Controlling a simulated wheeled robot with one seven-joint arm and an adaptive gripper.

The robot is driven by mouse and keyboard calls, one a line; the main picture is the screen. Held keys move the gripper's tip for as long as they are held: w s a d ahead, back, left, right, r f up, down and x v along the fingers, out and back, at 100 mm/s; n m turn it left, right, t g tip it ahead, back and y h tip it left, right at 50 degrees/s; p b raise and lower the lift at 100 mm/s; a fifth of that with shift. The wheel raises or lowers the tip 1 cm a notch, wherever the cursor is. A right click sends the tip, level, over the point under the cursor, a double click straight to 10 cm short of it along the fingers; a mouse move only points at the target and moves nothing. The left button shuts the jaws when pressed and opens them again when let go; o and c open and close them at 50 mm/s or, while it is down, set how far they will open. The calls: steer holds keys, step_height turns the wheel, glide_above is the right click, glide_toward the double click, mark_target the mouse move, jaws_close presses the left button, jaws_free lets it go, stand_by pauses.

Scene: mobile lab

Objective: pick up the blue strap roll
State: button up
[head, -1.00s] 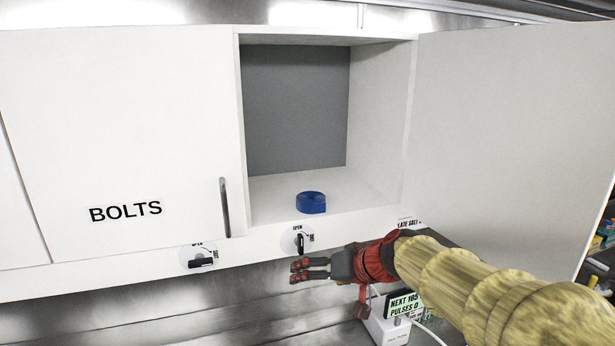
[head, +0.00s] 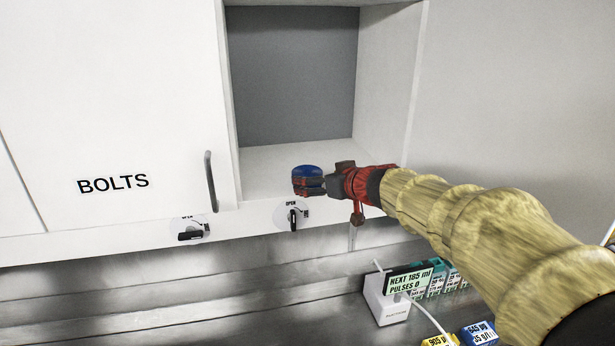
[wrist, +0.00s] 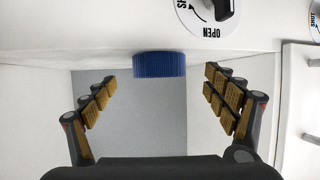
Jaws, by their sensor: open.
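The blue strap roll (head: 307,172) sits on the floor of the open cupboard (head: 270,165), near its front edge. My gripper (head: 308,186) is at the cupboard mouth, in front of the roll in the head view, and hides the roll's lower part. In the wrist view, which shows the cupboard upside down, the blue roll (wrist: 159,64) lies ahead, between the lines of the two spread fingers (wrist: 160,88). The fingers are open with nothing between them, and clear gaps show on both sides of the roll.
The closed BOLTS door (head: 110,110) is left of the opening, and the open door (head: 520,100) stands at the right. Two black knobs (head: 292,219) (head: 191,235) sit on the strip below. A small display device (head: 390,300) and several labelled boxes (head: 450,280) stand lower right.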

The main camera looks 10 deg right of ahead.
mark_target(312, 175)
steer(key=shift+w+a+p, duration=0.25)
steer(key=shift+w+p, duration=0.2)
steer(key=shift+w, duration=0.3)
steer(key=shift+p+x, duration=0.55)
steer(key=shift+x, duration=1.4)
steer(key=shift+d+r, duration=0.15)
steer(key=shift+c, duration=1.2)
steer(key=c, duration=1.1)
steer(key=shift+r, duration=0.15)
steer(key=shift+c, duration=0.6)
